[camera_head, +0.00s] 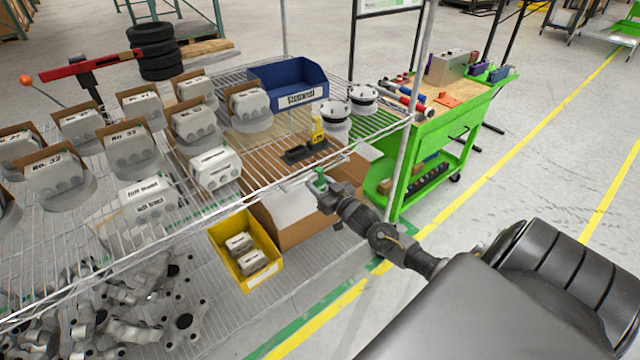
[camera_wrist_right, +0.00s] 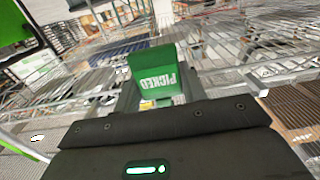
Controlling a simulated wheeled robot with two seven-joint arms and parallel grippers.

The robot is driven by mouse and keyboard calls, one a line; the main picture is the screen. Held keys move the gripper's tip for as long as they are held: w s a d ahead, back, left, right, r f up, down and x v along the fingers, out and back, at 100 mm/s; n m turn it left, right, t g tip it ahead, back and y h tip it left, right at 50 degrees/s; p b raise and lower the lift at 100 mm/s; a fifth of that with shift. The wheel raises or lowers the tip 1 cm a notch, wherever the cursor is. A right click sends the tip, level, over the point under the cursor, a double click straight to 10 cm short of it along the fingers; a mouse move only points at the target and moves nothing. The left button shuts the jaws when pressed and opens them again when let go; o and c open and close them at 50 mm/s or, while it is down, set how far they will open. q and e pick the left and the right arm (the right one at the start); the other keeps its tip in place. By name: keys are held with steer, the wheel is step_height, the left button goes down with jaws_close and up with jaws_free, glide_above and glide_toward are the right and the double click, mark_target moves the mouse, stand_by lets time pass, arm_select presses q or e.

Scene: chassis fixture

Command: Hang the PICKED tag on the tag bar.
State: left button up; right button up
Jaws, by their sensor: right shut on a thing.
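The green PICKED tag (camera_wrist_right: 155,75) shows in the right wrist view, its white lettering upside down. It is between the jaws of my right gripper (camera_wrist_right: 158,100), which is shut on it. In the head view the tag (camera_head: 320,181) is a small green piece at the tip of my right gripper (camera_head: 324,188), just outside the front edge of the wire shelf. I cannot make out the tag bar for certain in either view. Whether the tag touches anything beyond the gripper cannot be told. My left gripper is not in view.
The wire shelf (camera_head: 225,208) holds several grey housings, a blue bin (camera_head: 288,90) and a black stand with a yellow item (camera_head: 316,130). A yellow bin (camera_head: 245,250) hangs below the front edge, beside a cardboard box (camera_head: 300,225). A green cart (camera_head: 430,130) stands to the right.

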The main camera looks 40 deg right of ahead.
steer(key=o, duration=0.9)
steer(key=shift+s, duration=0.1)
steer(key=shift+s+f, duration=0.1)
steer(key=shift+s, duration=0.25)
steer(key=shift+s+a+b, duration=0.1)
steer(key=shift+s+b, duration=0.85)
steer(key=shift+s, duration=4.05)
